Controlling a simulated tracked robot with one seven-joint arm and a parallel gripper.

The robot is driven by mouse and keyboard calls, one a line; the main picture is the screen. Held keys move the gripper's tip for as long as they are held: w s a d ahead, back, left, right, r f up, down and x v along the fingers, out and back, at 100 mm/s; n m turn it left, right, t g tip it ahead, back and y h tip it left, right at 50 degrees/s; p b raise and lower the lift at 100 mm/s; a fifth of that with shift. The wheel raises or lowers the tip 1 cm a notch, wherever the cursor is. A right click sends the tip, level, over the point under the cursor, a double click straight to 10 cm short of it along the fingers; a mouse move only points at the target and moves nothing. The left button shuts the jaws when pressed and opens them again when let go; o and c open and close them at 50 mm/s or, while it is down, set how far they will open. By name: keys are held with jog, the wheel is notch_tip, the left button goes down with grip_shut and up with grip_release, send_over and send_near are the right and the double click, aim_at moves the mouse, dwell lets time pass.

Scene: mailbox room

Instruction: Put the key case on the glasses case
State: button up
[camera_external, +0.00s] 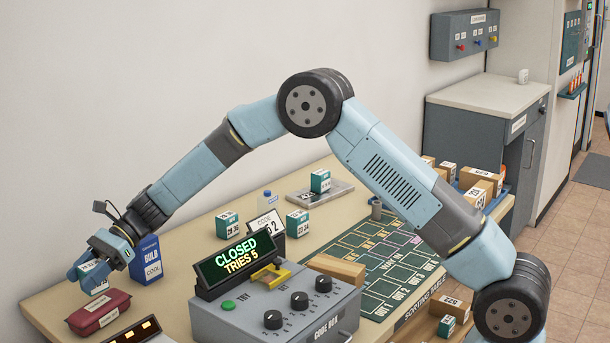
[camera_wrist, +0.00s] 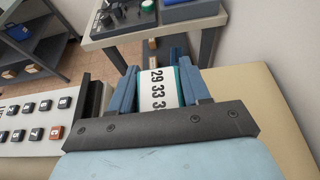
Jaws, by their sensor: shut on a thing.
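My gripper (camera_external: 92,266) is at the far left of the external view, shut on a teal-and-white box (camera_external: 97,287). In the wrist view the box (camera_wrist: 158,88) sits between the two blue fingers and shows printed numbers. I read no name on it, so I cannot tell whether it is the key case. A dark red case (camera_external: 98,314), likely the glasses case, lies on the table just below the held box in the picture. Its label is too small to read. I cannot tell whether box and case touch.
A blue bulb box (camera_external: 145,259) stands close to the right of my gripper. A grey code box (camera_external: 276,308) with a lit display is farther right. Several teal-and-white boxes (camera_external: 228,224) stand behind it. A dark panel with orange lights (camera_external: 137,333) is at the front edge.

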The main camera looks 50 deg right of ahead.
jog(key=shift+w+a+f, duration=0.1)
jog(key=shift+w+f, duration=0.1)
jog(key=shift+f, duration=1.55)
jog(key=shift+f, duration=0.1)
jog(key=o, duration=1.1)
jog(key=v, duration=1.2)
jog(key=shift+r, duration=0.2)
